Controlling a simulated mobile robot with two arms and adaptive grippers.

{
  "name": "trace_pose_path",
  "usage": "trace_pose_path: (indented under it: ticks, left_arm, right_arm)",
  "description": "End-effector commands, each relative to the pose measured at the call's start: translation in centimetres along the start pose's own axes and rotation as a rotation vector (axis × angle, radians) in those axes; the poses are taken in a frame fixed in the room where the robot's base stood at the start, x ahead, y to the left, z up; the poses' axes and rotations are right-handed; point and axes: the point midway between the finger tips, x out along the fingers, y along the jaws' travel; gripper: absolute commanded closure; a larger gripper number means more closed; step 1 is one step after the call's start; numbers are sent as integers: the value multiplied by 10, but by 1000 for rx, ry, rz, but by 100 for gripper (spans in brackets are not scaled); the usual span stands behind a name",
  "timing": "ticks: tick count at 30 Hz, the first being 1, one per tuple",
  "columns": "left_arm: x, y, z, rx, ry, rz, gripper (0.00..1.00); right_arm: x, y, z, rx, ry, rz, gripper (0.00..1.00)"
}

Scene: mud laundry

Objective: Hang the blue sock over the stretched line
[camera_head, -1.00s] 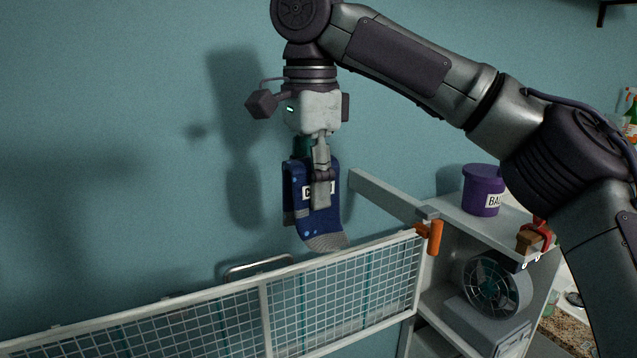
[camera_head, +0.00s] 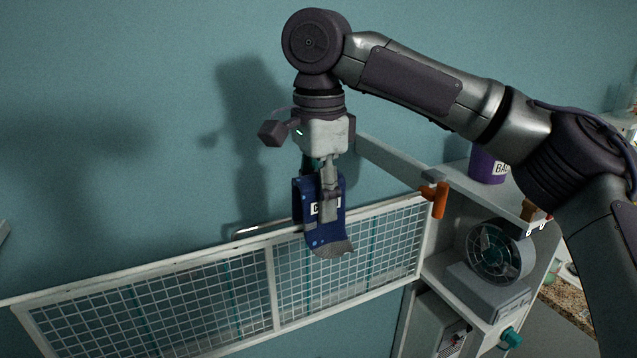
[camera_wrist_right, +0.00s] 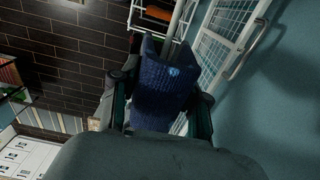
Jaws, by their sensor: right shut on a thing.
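The blue sock (camera_head: 327,226) has a grey toe and a white label. My right gripper (camera_head: 331,196) is shut on its upper part and points down. The sock hangs at the top rail of the white mesh rack (camera_head: 272,290), its toe in front of the mesh. In the right wrist view the sock (camera_wrist_right: 162,88) sits between the fingers of the right gripper (camera_wrist_right: 160,100), with the rack (camera_wrist_right: 222,45) beyond it. I cannot tell whether the sock touches the rail, nor make out a separate stretched line. My left gripper is not in view.
An orange clamp (camera_head: 439,199) sits at the rack's right end. A shelf unit to the right holds a purple tub (camera_head: 486,166) and a fan (camera_head: 493,252). The blue wall (camera_head: 130,120) stands close behind the rack.

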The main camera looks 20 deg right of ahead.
Motion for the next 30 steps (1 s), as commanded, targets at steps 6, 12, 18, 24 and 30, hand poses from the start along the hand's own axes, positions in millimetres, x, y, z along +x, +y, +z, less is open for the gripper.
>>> trace_pose_path:
  ticks: [6,12,18,24,30]
  left_arm:
    - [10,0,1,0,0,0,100]
    - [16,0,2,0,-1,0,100]
    - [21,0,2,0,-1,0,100]
    - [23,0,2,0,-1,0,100]
    - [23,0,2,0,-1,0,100]
  right_arm:
    - [20,0,0,0,-1,1,84]
    - [36,0,0,0,-1,2,84]
    - [50,0,0,-1,0,1,84]
    - [57,0,0,-1,0,0,84]
    - [58,0,0,-1,0,0,84]
